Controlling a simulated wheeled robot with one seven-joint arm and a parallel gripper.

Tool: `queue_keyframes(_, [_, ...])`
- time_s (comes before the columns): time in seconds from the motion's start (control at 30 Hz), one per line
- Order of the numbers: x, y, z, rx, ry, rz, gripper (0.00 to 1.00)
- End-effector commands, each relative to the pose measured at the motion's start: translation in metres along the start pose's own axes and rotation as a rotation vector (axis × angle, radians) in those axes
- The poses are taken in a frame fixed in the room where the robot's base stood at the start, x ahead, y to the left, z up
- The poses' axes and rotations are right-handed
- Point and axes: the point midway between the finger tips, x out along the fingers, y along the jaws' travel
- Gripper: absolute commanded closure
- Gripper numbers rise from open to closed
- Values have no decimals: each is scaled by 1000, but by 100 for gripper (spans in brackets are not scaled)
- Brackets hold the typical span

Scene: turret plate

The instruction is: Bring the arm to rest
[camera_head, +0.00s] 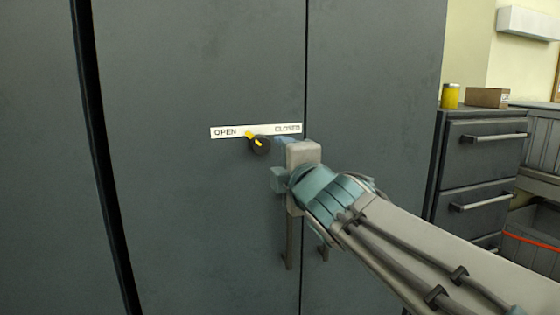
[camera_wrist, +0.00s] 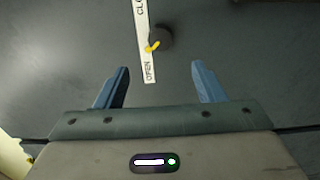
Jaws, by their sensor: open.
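My gripper (camera_head: 284,141) is in front of the dark grey cabinet (camera_head: 190,70), just right of a black round knob (camera_head: 261,147). The knob has a yellow pointer that is turned toward the word OPEN on a white label strip (camera_head: 270,130). In the wrist view my gripper (camera_wrist: 159,72) shows two blue fingers wide apart with nothing between them. The knob (camera_wrist: 163,37) is seen beyond the fingertips, apart from them, and the label strip (camera_wrist: 143,45) runs beside it. My wrist and forearm hide part of the cabinet door.
A vertical handle (camera_head: 289,245) is on the door below my wrist, partly hidden. At the right stands a drawer unit (camera_head: 480,165) with a yellow can (camera_head: 450,96) and a cardboard box (camera_head: 487,97) on top. The cabinet front left of the knob is clear.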

Motion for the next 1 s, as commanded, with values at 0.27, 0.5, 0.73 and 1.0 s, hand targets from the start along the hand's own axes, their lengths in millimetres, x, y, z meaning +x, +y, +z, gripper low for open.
queue_keyframes(0.27, [-3, 0, 11, 68, -40, -45, 37])
queue_keyframes(0.5, [-35, -33, 62, 477, -299, -296, 37])
queue_keyframes(0.73, [-101, -78, 88, 934, -644, -542, 37])
queue_keyframes(1.0, [-191, -109, 74, 1369, -1065, -765, 37])
